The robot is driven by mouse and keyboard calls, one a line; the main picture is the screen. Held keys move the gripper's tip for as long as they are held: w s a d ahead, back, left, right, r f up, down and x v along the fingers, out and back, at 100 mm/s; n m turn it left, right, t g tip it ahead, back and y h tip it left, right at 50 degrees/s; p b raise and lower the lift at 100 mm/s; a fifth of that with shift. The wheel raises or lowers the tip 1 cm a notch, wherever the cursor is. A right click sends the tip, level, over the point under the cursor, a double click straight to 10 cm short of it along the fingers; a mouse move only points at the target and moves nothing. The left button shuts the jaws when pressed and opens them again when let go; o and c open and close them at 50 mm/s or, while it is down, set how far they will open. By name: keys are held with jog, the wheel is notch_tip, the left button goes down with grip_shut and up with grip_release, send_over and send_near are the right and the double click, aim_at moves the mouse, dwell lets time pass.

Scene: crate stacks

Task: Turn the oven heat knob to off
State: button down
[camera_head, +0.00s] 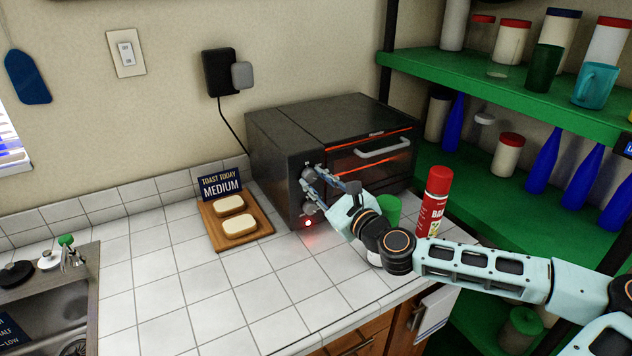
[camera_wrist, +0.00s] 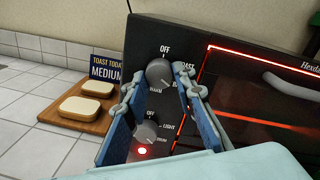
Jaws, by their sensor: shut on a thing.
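The oven (camera_head: 285,150) is a black toaster oven on the counter, with a glowing red-orange interior. Its front panel carries two grey knobs. The upper knob (camera_wrist: 159,73) has OFF above it and other labels partly hidden by my fingers; its pointer seems turned to the lower right. The lower knob (camera_wrist: 146,133) also has OFF above it, with LIGHT to its right. A red lamp (camera_wrist: 142,151) is lit below. My gripper (camera_head: 309,184) is at the panel, its fingers on either side of the upper knob, shut on it. The wrist view also shows my gripper (camera_wrist: 158,88).
Two bread slices lie on a wooden board (camera_head: 262,227) left of the oven, with a "TOAST TODAY MEDIUM" sign (camera_head: 221,184) behind. A green cup (camera_head: 390,208) and a red can (camera_head: 434,200) stand near my arm. A sink (camera_head: 62,305) is at left, green shelves (camera_head: 480,82) at right.

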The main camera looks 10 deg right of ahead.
jog(key=n, duration=0.6)
jog(key=shift+n, duration=0.3)
jog(key=n, duration=0.6)
jog(key=shift+r+n+h+b, duration=0.15)
jog(key=shift+n+h+b, duration=0.25)
jog(key=n, duration=0.5)
jog(key=shift+b, duration=0.35)
jog(key=shift+a+r+n+h+b, duration=0.1)
jog(key=shift+n+h+b, duration=0.4)
jog(key=shift+n, duration=1.7)
jog(key=c, duration=1.6)
grip_release()
